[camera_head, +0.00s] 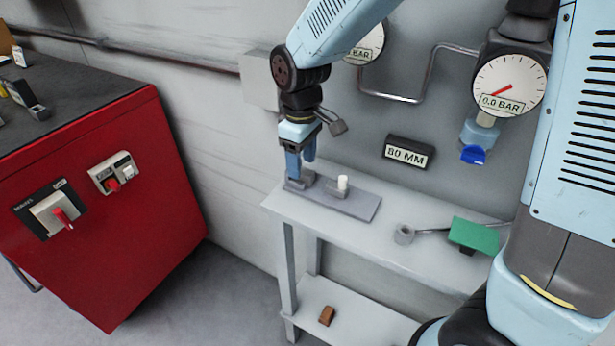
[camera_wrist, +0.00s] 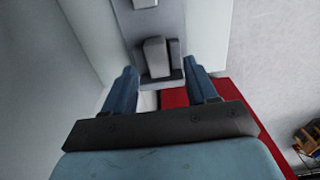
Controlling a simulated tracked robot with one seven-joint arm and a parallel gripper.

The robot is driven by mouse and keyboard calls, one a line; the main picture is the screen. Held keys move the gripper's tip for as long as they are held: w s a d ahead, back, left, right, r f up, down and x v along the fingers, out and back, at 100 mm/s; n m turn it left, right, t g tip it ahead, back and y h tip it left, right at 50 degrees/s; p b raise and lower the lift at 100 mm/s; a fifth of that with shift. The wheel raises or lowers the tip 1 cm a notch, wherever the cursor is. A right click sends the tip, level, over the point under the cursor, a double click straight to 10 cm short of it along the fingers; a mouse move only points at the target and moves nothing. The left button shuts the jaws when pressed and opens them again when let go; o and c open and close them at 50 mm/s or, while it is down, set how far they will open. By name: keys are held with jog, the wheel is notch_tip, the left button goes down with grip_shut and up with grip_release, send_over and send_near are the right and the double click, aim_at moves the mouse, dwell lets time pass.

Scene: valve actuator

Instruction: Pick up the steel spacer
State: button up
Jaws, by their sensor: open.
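My gripper (camera_head: 300,167) is open, pointing down over the left end of a grey plate (camera_head: 360,206) on the shelf. In the wrist view, my gripper's (camera_wrist: 161,72) two blue fingers stand either side of a grey metal block (camera_wrist: 155,57), with gaps showing. The block (camera_head: 306,180) is partly hidden by a finger in the head view. A second grey piece with a white cylinder (camera_head: 342,183) stands to its right on the plate. A short grey hollow cylinder (camera_head: 403,235) stands further right on the shelf. I cannot tell for sure which grey piece is the steel spacer.
A green-topped object (camera_head: 474,235) and a thin rod lie on the right of the shelf. A red cabinet (camera_head: 110,200) with switches stands at left. An 80 MM sign (camera_head: 408,153) and pressure gauges (camera_head: 510,86) are on the wall. A brown block (camera_head: 326,315) lies on the lower shelf.

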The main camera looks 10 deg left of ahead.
jog(key=shift+f, duration=1.05)
jog(key=shift+c, duration=0.4)
grip_shut()
